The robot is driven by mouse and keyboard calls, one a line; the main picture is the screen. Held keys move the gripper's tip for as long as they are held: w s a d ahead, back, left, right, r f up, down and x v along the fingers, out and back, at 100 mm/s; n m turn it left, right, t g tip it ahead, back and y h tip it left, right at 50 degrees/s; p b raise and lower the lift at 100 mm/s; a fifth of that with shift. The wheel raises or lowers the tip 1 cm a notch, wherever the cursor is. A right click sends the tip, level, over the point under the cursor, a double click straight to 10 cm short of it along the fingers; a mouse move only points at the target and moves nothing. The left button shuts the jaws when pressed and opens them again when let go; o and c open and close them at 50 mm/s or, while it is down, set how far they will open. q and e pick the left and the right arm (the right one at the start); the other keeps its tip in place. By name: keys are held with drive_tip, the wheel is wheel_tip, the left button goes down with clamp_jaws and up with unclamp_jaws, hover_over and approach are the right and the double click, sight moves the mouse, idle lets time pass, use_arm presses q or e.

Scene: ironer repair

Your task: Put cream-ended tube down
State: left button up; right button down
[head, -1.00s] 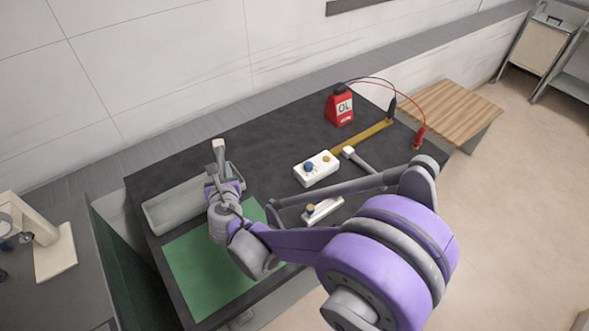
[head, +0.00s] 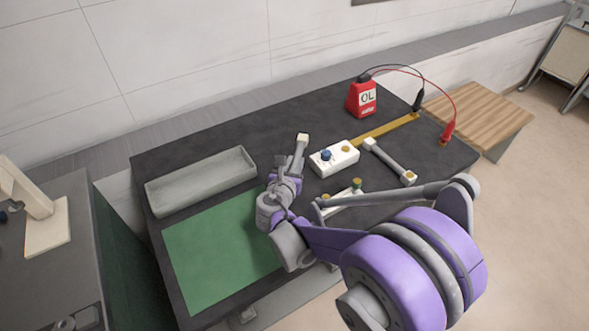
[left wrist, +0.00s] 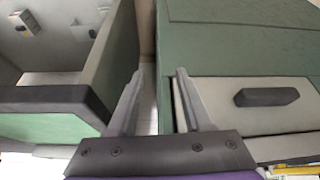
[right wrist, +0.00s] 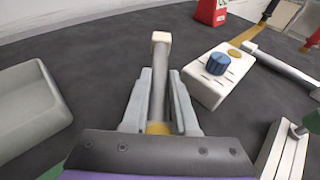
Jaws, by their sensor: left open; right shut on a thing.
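My right gripper (head: 287,170) is shut on a grey tube (head: 299,152) with a cream end. It holds it over the dark bench top, between the grey tray and the white box. In the right wrist view the tube (right wrist: 160,75) sits between the fingers, cream end pointing away, with a brass-coloured patch low between the fingers. I cannot tell whether the tube touches the bench. My left gripper (left wrist: 160,72) is open and empty, in front of a green cabinet (left wrist: 240,40) with a light drawer front; it is outside the head view.
A grey tray (head: 200,180) and green mat (head: 215,250) lie left. A white box (head: 335,159) with a blue knob, a similar tube (head: 390,160) and a red meter (head: 361,98) with leads lie right. A white fixture (head: 345,203) is partly hidden by my arm. Bare bench lies behind the gripper.

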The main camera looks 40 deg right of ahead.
drive_tip(key=shift+f, duration=1.1)
drive_tip(key=shift+f+b, duration=0.2)
drive_tip(key=shift+b, duration=0.15)
drive_tip(key=c, duration=0.7)
unclamp_jaws()
drive_tip(key=shift+r, duration=0.15)
